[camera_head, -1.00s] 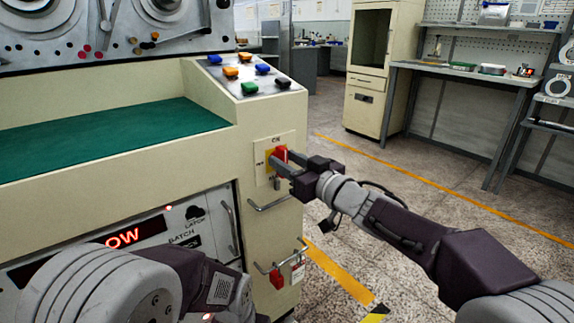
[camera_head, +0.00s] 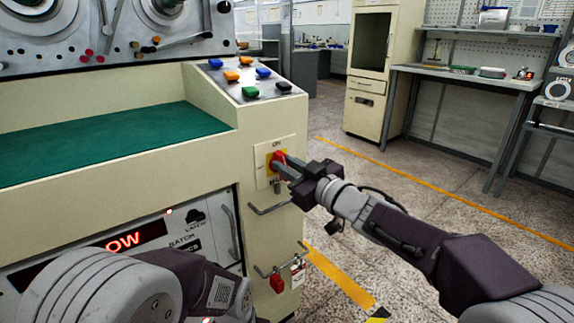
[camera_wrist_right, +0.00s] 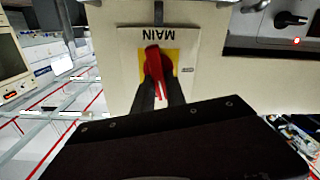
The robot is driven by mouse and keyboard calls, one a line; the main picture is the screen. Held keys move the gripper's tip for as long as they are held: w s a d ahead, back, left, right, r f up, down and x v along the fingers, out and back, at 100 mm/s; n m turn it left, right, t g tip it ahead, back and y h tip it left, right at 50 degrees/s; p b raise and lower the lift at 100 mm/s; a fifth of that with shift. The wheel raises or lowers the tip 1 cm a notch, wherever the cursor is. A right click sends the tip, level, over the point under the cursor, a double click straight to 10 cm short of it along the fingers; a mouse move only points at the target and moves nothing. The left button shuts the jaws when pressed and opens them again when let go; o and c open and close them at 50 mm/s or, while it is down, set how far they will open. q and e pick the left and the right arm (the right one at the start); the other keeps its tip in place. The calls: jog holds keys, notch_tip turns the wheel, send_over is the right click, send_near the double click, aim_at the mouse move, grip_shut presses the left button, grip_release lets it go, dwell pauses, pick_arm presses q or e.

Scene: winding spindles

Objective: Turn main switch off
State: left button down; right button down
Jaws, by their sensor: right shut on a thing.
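The main switch is a red rotary handle (camera_head: 279,156) on a yellow square, set in a cream plate (camera_head: 288,143) on the cabinet's right front. ON is printed at the plate's top. My right gripper (camera_head: 283,165) is at the switch, its fingers shut on the red handle. In the right wrist view the handle (camera_wrist_right: 153,62) stands between the two dark fingers (camera_wrist_right: 159,95), tilted slightly, with MAIN upside down above it. The fingers hide part of the handle and plate in the head view. My left arm is at the lower left; its gripper is out of view.
A metal bar handle (camera_head: 270,209) is just below the switch. Lower down hangs a red padlock-like piece (camera_head: 277,283) near another bar. Coloured buttons (camera_head: 250,90) sit on the sloped panel above. The floor right of the cabinet is open.

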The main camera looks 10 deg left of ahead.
jog(key=n, duration=0.3)
jog(key=shift+s+a+f+n, duration=0.1)
jog(key=shift+f+n, duration=0.05)
jog(key=shift+n, duration=0.25)
jog(key=n, duration=0.1)
jog(key=n+b, duration=0.1)
jog(key=n, duration=0.1)
jog(key=shift+s+f+n, duration=0.15)
jog(key=shift+n, duration=0.15)
jog(key=n+b, duration=0.2)
jog(key=n, duration=0.1)
jog(key=shift+a+f+n, duration=0.15)
jog(key=shift+f+n, duration=0.05)
jog(key=shift+n, duration=0.1)
jog(key=shift+f+n+b, duration=0.15)
jog(key=shift+n+b, duration=0.6)
jog(key=shift+n, duration=1.35)
jog(key=shift+s, duration=0.1)
jog(key=c, duration=1.4)
grip_release()
jog(key=shift+o, duration=0.2)
